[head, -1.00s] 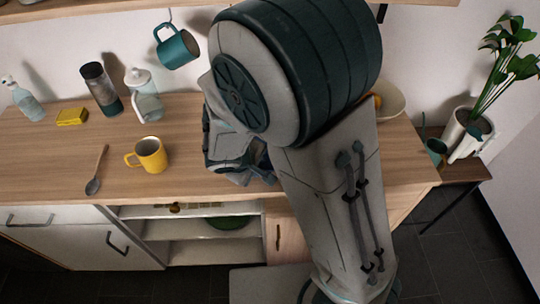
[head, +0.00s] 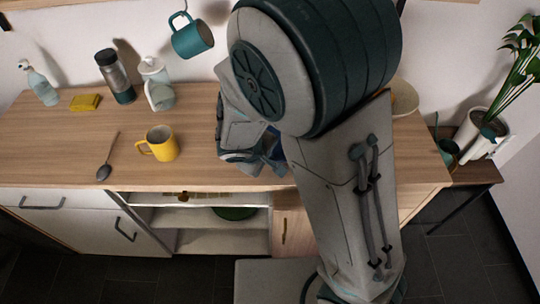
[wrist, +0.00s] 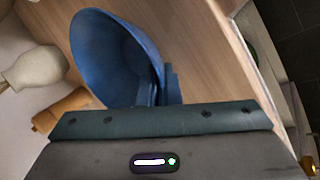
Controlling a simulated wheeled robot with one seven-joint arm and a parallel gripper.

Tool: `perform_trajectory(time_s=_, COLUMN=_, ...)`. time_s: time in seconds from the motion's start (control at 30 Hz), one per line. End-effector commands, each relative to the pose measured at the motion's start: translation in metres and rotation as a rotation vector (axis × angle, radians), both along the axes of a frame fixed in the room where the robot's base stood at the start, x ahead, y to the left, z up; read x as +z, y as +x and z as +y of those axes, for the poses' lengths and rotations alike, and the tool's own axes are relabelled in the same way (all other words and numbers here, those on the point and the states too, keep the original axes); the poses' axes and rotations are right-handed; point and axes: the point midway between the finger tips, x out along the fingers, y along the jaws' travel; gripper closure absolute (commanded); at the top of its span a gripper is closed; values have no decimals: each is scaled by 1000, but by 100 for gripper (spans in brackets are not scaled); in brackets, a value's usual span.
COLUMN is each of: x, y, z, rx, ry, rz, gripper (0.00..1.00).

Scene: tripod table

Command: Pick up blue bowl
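The blue bowl (wrist: 108,55) fills the upper middle of the wrist view, tilted, its hollow side partly facing the camera. My gripper (wrist: 168,82) is at the bowl's right-hand side, its dark fingers against the rim, and it looks shut on it. In the head view my arm hides most of the bowl, and only a small blue part (head: 275,153) shows beside my gripper (head: 250,160) over the wooden counter (head: 60,150). The fingertips are hard to make out there.
A yellow mug (head: 162,145) and a spoon (head: 107,160) lie left of my gripper. A bottle (head: 115,78), a lidded jar (head: 156,85) and a yellow sponge (head: 85,102) stand farther back. A teal mug (head: 191,38) hangs above. A pale bowl (head: 404,100) is partly behind my arm.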

Motion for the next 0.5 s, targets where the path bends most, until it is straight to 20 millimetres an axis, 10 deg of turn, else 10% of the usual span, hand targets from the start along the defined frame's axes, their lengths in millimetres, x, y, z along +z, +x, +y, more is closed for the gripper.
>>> perform_trajectory(time_s=0.5, x=63, y=-27, z=-37, rx=-5, ry=6, rz=-5, gripper=100)
